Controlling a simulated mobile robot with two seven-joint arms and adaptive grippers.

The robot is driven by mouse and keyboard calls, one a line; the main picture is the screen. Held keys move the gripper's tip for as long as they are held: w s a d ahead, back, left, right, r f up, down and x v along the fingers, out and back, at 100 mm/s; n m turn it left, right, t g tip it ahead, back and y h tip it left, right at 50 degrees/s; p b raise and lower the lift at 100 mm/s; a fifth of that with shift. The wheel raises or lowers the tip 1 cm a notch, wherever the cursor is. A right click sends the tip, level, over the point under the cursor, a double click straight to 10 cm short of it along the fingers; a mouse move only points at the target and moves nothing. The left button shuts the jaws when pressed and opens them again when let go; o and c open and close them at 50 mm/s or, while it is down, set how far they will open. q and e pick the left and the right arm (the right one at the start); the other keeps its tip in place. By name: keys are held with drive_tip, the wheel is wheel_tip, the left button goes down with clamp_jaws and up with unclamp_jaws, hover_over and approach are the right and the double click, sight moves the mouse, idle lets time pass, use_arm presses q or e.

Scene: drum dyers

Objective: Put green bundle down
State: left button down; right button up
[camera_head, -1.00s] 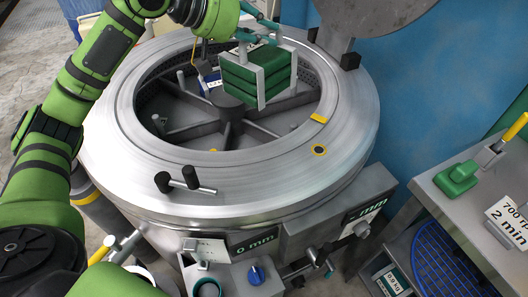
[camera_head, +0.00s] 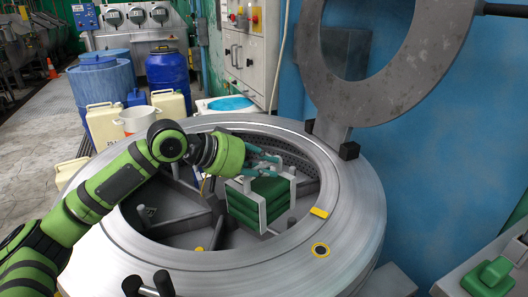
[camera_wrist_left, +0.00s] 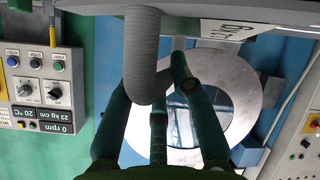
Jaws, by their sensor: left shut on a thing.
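My left gripper (camera_head: 266,160) is shut on the pale grey carrier at the top of the green bundle (camera_head: 262,200). In the left wrist view the gripper's green fingers (camera_wrist_left: 150,105) flank a ribbed grey bar (camera_wrist_left: 143,60); the bundle's cloth is not visible there. My right gripper is not in view.
The drum's round lid (camera_head: 385,50) stands raised at the back right. Black-tipped handles (camera_head: 148,286) stick up at the front rim. Blue barrels (camera_head: 168,78) and pale canisters (camera_head: 104,122) stand behind on the left. A green block (camera_head: 488,277) is at the lower right.

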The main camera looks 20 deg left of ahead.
sight(255, 185)
use_arm(q)
wheel_tip(255, 185, down, 6)
drive_tip(key=shift+r+b, duration=0.1)
drive_tip(key=shift+b, duration=0.25)
wheel_tip(255, 185, down, 8)
drive_tip(key=shift+w+r+b, duration=0.1)
drive_tip(key=shift+r+b, duration=0.05)
drive_tip(key=shift+b, duration=0.3)
wheel_tip(255, 185, down, 6)
drive_tip(key=shift+f+b, duration=0.25)
drive_tip(key=shift+b, duration=0.15)
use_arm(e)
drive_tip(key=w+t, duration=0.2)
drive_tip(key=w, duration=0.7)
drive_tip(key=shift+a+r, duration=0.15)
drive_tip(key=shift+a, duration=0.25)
